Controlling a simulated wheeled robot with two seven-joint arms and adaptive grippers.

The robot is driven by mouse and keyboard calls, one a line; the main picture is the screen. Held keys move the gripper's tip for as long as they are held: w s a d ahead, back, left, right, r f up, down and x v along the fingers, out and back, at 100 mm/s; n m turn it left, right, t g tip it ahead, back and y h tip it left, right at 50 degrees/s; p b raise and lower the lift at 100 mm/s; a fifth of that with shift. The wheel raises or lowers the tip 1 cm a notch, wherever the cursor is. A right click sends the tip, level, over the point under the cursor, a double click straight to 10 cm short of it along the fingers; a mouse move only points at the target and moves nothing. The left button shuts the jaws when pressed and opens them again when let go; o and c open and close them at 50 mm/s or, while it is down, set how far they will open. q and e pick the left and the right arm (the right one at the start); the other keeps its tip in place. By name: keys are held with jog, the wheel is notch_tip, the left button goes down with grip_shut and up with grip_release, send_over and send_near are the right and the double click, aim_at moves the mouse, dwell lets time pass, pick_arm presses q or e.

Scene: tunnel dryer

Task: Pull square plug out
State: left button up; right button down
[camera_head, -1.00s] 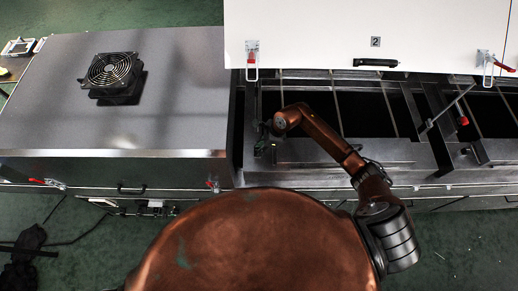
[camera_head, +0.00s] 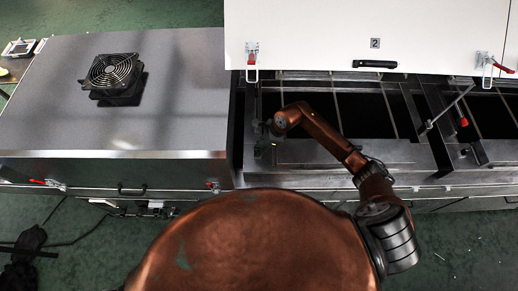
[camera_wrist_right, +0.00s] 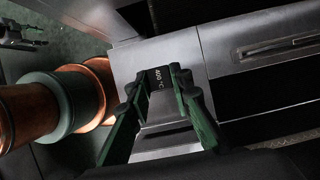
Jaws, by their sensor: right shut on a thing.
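The square plug (camera_wrist_right: 159,79) is a dark block with white lettering that seems to read "400 °C". In the right wrist view it sits between the green and black fingers of my right gripper (camera_wrist_right: 156,85), which is shut on it. In the head view my right gripper (camera_head: 266,143) is small and dark at the left end of the open dryer section, beside the grey housing. The plug cannot be made out there. How far the plug sits in its socket is hidden. My left gripper is not in view.
A raised white door (camera_head: 400,30) stands over the open dryer bay, with red-handled latches (camera_head: 252,60). The grey housing (camera_head: 60,90) at left carries a black fan (camera_head: 112,74). Metal bars (camera_head: 427,130) cross the bay to the right of my arm.

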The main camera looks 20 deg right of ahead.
jog(key=shift+r, duration=0.15)
dwell(0.3)
jog(key=shift+r+p, duration=0.35)
jog(key=shift+r, duration=0.35)
jog(key=shift+r+p, duration=0.95)
jog(key=shift+r, duration=1.3)
